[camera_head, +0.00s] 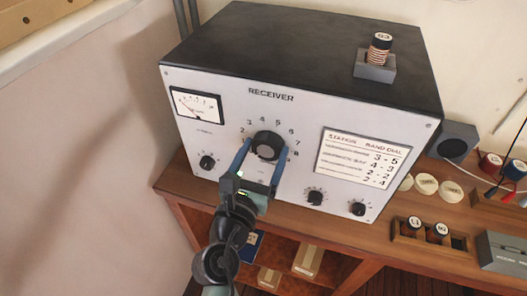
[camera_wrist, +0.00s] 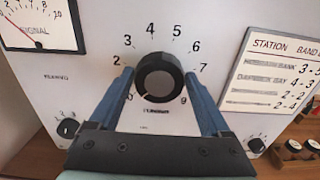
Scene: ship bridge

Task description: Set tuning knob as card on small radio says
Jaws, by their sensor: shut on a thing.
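The tuning knob (camera_head: 267,145) is a large black knob in the middle of the white front of the receiver (camera_head: 300,115). A numbered scale runs around it. My gripper (camera_head: 265,148) has its two blue fingers on either side of the knob, shut on it. In the wrist view the knob (camera_wrist: 158,77) sits between the fingertips, with a pale mark at its lower left. A card (camera_head: 361,158) on the receiver front is headed "STATION BAND DIAL", with rows ending 3-5, 4-3, 2-2 and 2-4. Its station names are hard to read. I cannot identify a separate small radio.
A meter (camera_head: 197,105) and small knobs (camera_head: 315,197) are on the same panel. A coil marked 63 (camera_head: 380,48) stands on top. A grey box (camera_head: 458,140), round pieces and coils (camera_head: 413,226) lie right on the wooden desk (camera_head: 340,226). A wall is left.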

